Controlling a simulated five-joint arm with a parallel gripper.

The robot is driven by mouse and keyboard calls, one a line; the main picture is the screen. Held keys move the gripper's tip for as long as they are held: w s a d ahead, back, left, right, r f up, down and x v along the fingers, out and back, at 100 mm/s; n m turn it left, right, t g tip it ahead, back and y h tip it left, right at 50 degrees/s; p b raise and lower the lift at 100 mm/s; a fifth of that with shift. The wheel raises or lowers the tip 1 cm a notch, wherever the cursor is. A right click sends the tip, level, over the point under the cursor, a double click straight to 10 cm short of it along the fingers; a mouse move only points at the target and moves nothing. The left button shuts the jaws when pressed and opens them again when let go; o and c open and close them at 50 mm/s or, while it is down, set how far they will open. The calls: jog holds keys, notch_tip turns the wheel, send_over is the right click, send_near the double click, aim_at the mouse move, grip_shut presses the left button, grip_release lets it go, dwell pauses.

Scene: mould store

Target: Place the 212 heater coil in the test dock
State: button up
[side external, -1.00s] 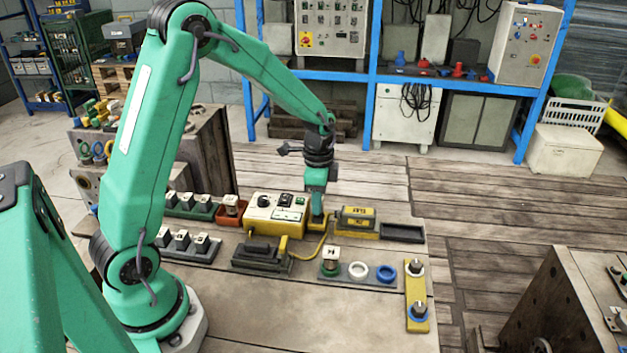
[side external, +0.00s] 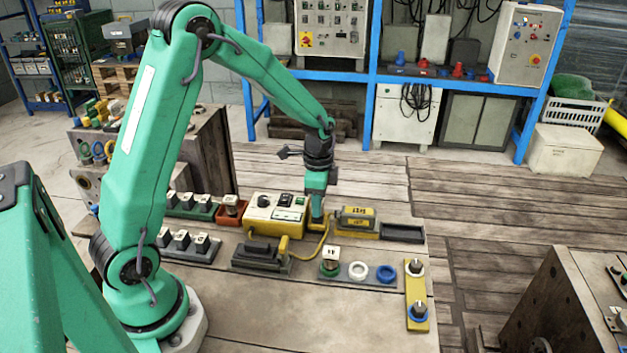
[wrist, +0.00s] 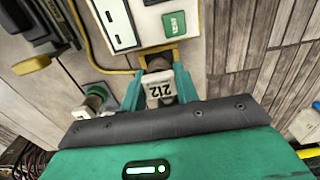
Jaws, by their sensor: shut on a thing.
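The 212 heater coil (wrist: 160,92) has a white cap marked 212, which faces the camera in the wrist view. My gripper (wrist: 160,76) is shut on it, with one green finger on each side. The test dock (wrist: 143,59) is the yellow piece at the edge of the tester box, just beyond the coil. In the side external view my gripper (side external: 317,210) points down at the yellow dock (side external: 318,227), and its fingers hide the coil. I cannot tell whether the coil's lower end is seated in the dock.
The tester box (side external: 276,215) stands left of the dock. A labelled yellow-and-grey block (side external: 357,217) and black tray (side external: 402,233) lie right. In front are a capped coil (side external: 330,255), coloured rings (side external: 386,273) and a clamp-like black unit (side external: 262,256).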

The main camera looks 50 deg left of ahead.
jog(key=shift+f, duration=0.8)
dwell(1.6)
jog(key=o, duration=1.5)
jog(key=shift+r, duration=3.75)
